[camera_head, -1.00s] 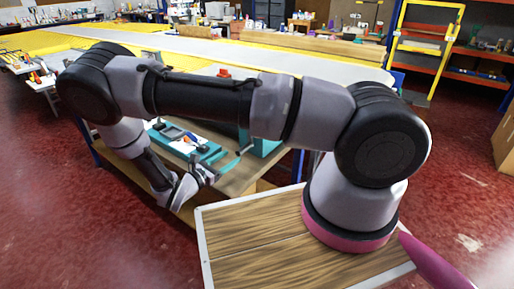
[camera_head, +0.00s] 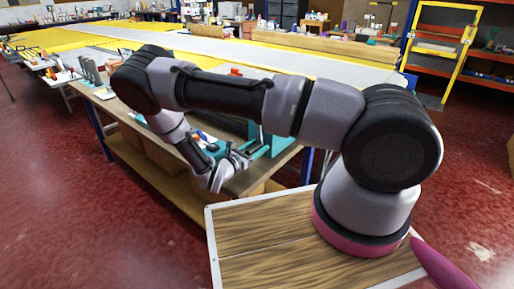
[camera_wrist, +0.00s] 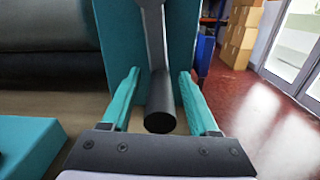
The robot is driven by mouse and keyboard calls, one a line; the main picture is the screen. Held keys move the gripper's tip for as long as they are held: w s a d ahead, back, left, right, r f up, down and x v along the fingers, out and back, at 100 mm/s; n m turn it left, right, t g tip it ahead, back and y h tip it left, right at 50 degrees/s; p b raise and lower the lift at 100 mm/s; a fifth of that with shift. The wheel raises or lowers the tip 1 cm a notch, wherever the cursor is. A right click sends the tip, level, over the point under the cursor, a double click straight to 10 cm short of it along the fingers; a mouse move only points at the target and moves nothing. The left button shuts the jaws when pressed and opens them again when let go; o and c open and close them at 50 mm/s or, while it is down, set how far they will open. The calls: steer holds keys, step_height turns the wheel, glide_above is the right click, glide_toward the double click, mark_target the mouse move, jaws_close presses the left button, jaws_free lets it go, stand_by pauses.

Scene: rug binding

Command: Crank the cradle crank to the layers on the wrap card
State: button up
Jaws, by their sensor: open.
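In the wrist view, a dark grey crank (camera_wrist: 158,75) hangs in front of a teal cradle side plate (camera_wrist: 120,45). Its round handle end (camera_wrist: 160,122) points toward me. My gripper (camera_wrist: 160,74) is open, with one teal finger on each side of the crank handle and a visible gap on both sides. A dark roll (camera_wrist: 45,65) lies left of the plate. In the head view, my gripper (camera_head: 240,158) is at the workbench's front edge, beside the teal cradle (camera_head: 283,146). My arm hides part of the cradle and bench. I cannot make out the wrap card.
The wooden workbench (camera_head: 150,143) has a lower shelf with boxes. A teal block (camera_wrist: 30,145) lies at lower left in the wrist view. Red floor (camera_head: 110,235) is open in front of the bench. Cardboard boxes (camera_wrist: 240,35) stand beyond the cradle.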

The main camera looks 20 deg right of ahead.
jaws_close()
stand_by(1.4)
